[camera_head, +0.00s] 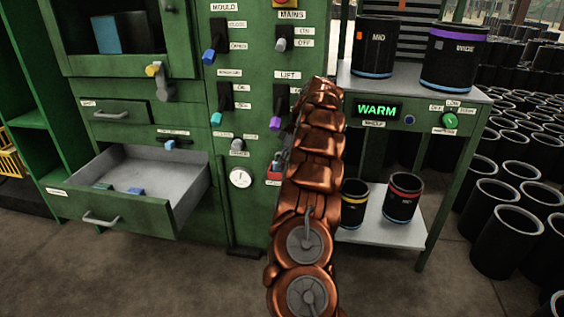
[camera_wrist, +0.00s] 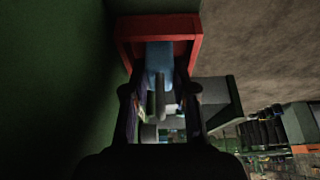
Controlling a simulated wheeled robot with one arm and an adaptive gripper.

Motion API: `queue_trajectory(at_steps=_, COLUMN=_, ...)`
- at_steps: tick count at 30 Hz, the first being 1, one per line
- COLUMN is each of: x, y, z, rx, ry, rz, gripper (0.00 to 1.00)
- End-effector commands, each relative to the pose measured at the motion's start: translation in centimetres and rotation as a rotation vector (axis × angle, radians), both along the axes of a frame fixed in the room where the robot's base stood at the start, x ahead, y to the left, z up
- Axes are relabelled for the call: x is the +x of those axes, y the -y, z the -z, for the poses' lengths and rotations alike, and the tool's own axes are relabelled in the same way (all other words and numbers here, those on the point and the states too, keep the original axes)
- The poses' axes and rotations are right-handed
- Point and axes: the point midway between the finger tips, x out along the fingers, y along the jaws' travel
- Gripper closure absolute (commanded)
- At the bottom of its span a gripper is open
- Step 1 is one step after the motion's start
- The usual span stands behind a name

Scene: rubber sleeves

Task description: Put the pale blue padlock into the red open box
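The red open box (camera_wrist: 192,22) is mounted low on the green cabinet. In the wrist view it is at the top centre, and in the head view only its edge (camera_head: 273,183) shows beside my copper arm. The pale blue padlock (camera_wrist: 159,58) appears within the box's walls, with its grey shackle pointing toward my wrist. My gripper (camera_wrist: 160,88) is at the box's mouth, with its dark fingers apart on both sides of the padlock. I see gaps between fingers and padlock. The padlock's lower end is hard to see, and my arm hides most of the gripper in the head view.
A pulled-out drawer (camera_head: 190,198) with small blue and green items juts out at the left. Several levers and a round gauge (camera_head: 240,178) are on the cabinet front. A shelf table (camera_head: 440,92) with black sleeves stands at the right. Bare floor lies in front.

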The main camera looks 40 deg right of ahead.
Motion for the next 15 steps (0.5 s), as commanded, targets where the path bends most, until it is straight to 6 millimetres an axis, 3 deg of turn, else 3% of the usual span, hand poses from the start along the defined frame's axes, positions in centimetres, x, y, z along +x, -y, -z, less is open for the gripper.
queue_trajectory(at_steps=7, x=0.01, y=0.01, z=0.01, rx=0.000, ry=0.000, rz=0.000, gripper=0.49)
queue_trajectory(at_steps=15, x=0.00, y=0.01, z=0.01, rx=0.000, ry=0.000, rz=0.000, gripper=0.49)
